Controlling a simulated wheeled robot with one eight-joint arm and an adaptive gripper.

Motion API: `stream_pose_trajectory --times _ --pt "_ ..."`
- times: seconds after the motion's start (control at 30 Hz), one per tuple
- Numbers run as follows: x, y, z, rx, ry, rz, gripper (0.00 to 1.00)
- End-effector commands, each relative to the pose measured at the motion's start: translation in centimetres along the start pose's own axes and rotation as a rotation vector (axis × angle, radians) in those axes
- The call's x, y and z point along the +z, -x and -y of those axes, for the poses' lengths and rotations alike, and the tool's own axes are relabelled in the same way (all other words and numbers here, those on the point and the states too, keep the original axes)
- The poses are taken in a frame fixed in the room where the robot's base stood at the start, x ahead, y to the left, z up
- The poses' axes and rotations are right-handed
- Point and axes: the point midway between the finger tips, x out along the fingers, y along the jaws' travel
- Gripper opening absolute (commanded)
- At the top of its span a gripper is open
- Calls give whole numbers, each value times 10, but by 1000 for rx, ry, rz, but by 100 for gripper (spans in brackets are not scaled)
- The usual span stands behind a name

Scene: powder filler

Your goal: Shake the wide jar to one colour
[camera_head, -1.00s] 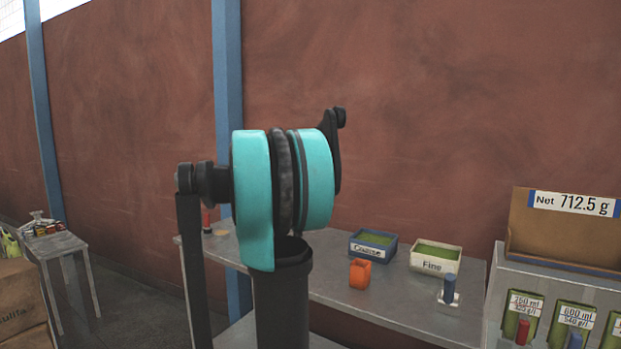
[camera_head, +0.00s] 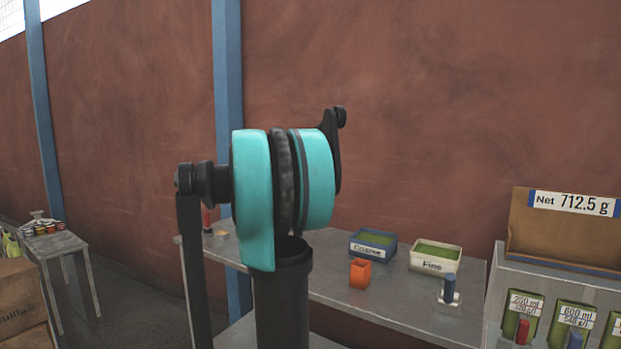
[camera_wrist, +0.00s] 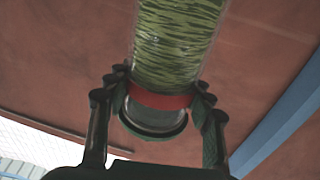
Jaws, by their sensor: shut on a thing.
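The wide jar (camera_wrist: 178,45) is a clear cylinder in the wrist view. Its contents are green with many dark wavy streaks, so two shades show. A red band (camera_wrist: 160,99) rings it, and the section beyond the band, towards me, looks clear with a dark rim. My gripper (camera_wrist: 160,92) is shut on the jar around the red band, with fingers on both sides. The jar's far end is cut off by the top edge of the picture. In the head view neither the jar nor my gripper shows; my teal and black arm fills the middle.
A grey bench (camera_head: 330,285) holds a blue "Coarse" tray (camera_head: 362,252), a white "Fine" tray (camera_head: 431,266), an orange cup (camera_head: 360,273) and a blue cylinder on a stand (camera_head: 449,290). A display (camera_head: 575,203) reads 712.5 g. Cardboard boxes (camera_head: 15,305) stand at left.

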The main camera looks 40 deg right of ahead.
Motion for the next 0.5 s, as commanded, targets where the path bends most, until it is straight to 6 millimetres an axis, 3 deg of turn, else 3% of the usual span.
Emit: stream_pose_trajectory --times 0.17,0.5 --pt "0 2 0 3 0 0 25" --pt "0 -58 -26 6 0 0 25"
